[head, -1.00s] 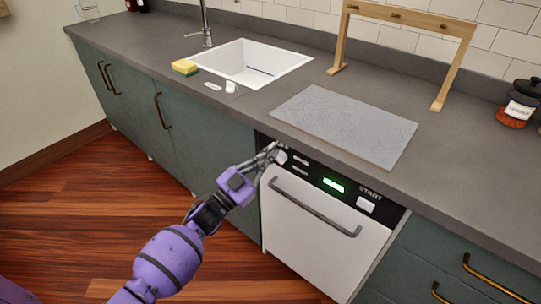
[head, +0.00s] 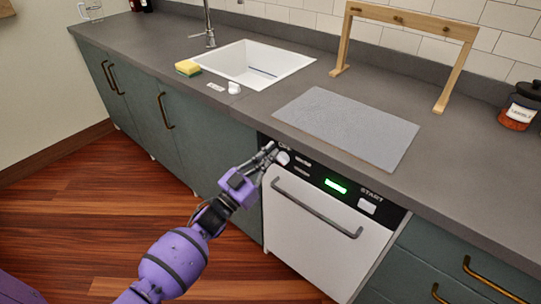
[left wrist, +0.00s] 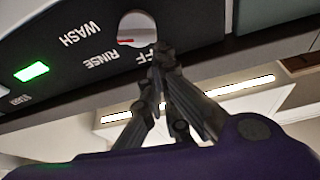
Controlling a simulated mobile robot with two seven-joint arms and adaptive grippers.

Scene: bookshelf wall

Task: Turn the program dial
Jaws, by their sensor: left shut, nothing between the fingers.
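The white program dial (head: 283,158) is on the black control panel at the top of the white dishwasher (head: 315,235). In the left wrist view the dial (left wrist: 136,26) shows a red mark near its lower left edge, with the words WASH, RINSE and a partly covered OFF around it upside down. My left gripper (head: 271,148) is shut and empty, its fingertips at the dial's left side in the head view. My right gripper is not in view.
A green display (head: 335,187) and a white START button (head: 367,206) sit right of the dial. The dishwasher handle (head: 315,206) runs below. The counter edge overhangs the panel. A grey mat (head: 345,127), sponge (head: 188,68) and sink (head: 255,64) are above.

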